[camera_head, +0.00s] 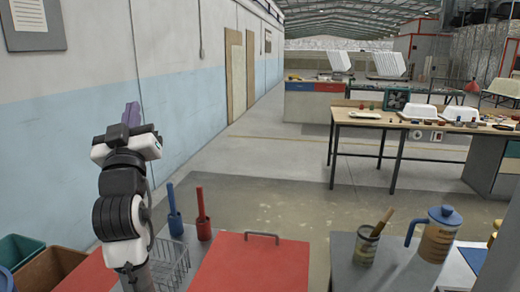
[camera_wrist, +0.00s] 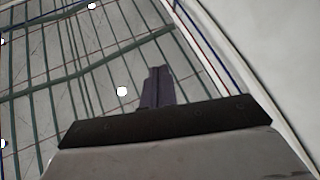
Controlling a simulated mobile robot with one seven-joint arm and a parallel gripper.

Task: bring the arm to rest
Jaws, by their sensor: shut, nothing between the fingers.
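My arm stands raised at the left of the head view, in front of the white and blue wall. My gripper (camera_head: 131,113) is at its top, with dark purplish fingers pointing up. In the wrist view the fingers of my gripper (camera_wrist: 156,80) are together, with nothing held between them. Behind them is the beamed roof (camera_wrist: 60,60) with small white lamps, so the gripper faces upward. No object touches the fingers.
Below my arm are a red-topped surface (camera_head: 255,265), a wire basket (camera_head: 171,262), a blue holder (camera_head: 175,224) and a red holder (camera_head: 203,228). A blue-lidded jug (camera_head: 438,237) and a tin can (camera_head: 367,245) stand at the right. Open floor (camera_head: 275,205) lies beyond.

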